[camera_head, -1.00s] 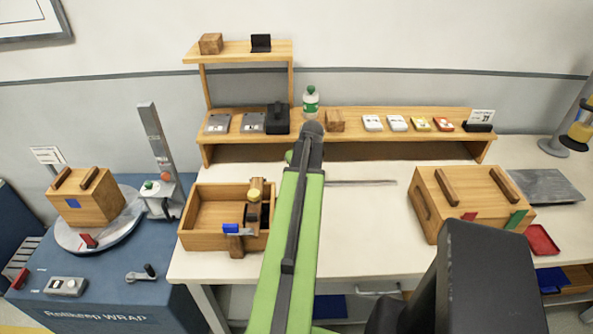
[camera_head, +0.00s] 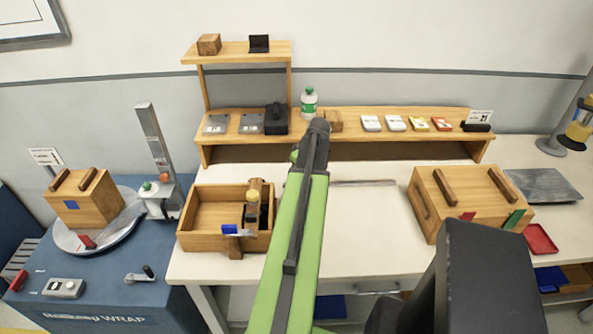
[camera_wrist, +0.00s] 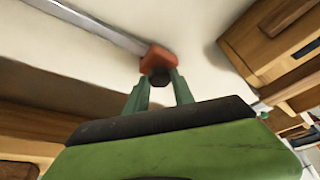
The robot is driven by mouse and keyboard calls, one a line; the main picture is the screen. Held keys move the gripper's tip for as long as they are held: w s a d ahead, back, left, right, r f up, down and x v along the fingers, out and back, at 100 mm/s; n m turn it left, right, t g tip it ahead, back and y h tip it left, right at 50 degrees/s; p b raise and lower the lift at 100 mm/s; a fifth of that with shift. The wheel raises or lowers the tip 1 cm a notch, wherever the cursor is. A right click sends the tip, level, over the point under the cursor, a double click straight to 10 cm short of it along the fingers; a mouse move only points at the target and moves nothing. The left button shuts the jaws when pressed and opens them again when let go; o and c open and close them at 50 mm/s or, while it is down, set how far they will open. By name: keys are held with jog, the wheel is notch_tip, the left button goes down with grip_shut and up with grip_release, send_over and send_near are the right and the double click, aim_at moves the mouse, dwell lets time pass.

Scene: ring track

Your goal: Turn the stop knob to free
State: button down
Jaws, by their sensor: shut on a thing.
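In the wrist view my gripper (camera_wrist: 161,92) has its two green fingers on either side of a small dark knob (camera_wrist: 160,77). The knob sits at a red-orange block (camera_wrist: 157,58) at the end of a long grey bar (camera_wrist: 90,17). This looks like the stop knob; no marking on it is readable. The fingers are shut on it. In the head view a thin grey bar (camera_head: 362,183) lies on the pale table to the right of my green arm. My arm hides the gripper and the knob there.
A wooden open box (camera_head: 205,238) with a yellow-topped fitting stands left of my arm. A wooden case (camera_head: 465,195) with two handles stands at right. A wooden shelf (camera_head: 380,153) with small items, including a green-capped bottle (camera_head: 309,103), runs along the back.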

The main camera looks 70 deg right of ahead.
jog(key=c, duration=1.1)
grip_release()
jog(key=shift+o, duration=0.2)
jog(key=p+v, duration=1.6)
jog(key=v, duration=0.1)
jog(key=shift+r, duration=0.15)
